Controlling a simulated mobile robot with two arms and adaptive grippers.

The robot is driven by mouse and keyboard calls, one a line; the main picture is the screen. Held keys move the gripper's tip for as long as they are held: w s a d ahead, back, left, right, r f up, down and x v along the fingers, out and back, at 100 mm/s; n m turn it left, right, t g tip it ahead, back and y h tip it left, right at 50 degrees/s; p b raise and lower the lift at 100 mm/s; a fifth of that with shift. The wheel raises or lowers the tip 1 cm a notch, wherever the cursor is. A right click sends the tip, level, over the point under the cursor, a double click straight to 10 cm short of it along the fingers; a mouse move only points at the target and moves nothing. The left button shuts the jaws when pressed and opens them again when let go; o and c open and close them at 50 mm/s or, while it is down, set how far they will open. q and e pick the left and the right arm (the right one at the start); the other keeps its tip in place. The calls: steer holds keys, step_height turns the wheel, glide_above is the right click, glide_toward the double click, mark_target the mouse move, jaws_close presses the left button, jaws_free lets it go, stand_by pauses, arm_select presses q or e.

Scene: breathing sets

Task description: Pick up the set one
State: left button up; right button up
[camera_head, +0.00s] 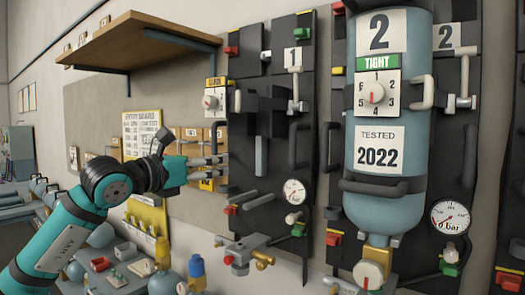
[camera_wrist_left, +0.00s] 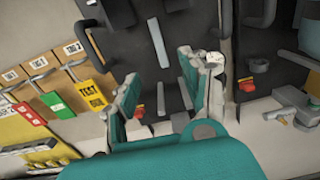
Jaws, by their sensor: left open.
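Set one is the black backplate (camera_head: 277,140) with a "1" label (camera_head: 293,57), hanging on the wall in the middle of the head view. It has side handles, straps, a small gauge (camera_head: 294,192) and a hose fitting, and carries no cylinder. In the left wrist view its dark plate (camera_wrist_left: 125,45) lies beyond the fingers. My left gripper (camera_head: 218,168) is open and empty at the plate's left edge, its fingers pointing right. Its spread teal fingers also show in the left wrist view (camera_wrist_left: 165,85). Whether they touch the plate cannot be told. My right gripper is out of view.
Set two, with a blue cylinder (camera_head: 390,110) marked "2" and "2022", hangs close on the right. A wooden shelf (camera_head: 135,38) juts out above my left arm. Tags and a yellow board (camera_head: 145,135) are behind it. Valves and bottles crowd below.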

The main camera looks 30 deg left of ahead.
arm_select(q)
steer(key=w+r+p, duration=0.1)
steer(key=w+p, duration=0.1)
steer(key=p, duration=0.7)
glide_toward(258, 157)
steer(key=w+r, duration=0.1)
steer(key=w, duration=0.3)
steer(key=shift+w+d+y, duration=0.15)
steer(key=shift+w+y, duration=0.25)
steer(key=shift+w, duration=0.05)
steer(key=w+p, duration=0.4)
steer(key=shift+w+d, duration=0.35)
steer(key=shift+d, duration=0.05)
steer(key=shift+w+f, duration=0.3)
steer(key=shift+s, duration=0.1)
steer(key=shift+c, duration=0.4)
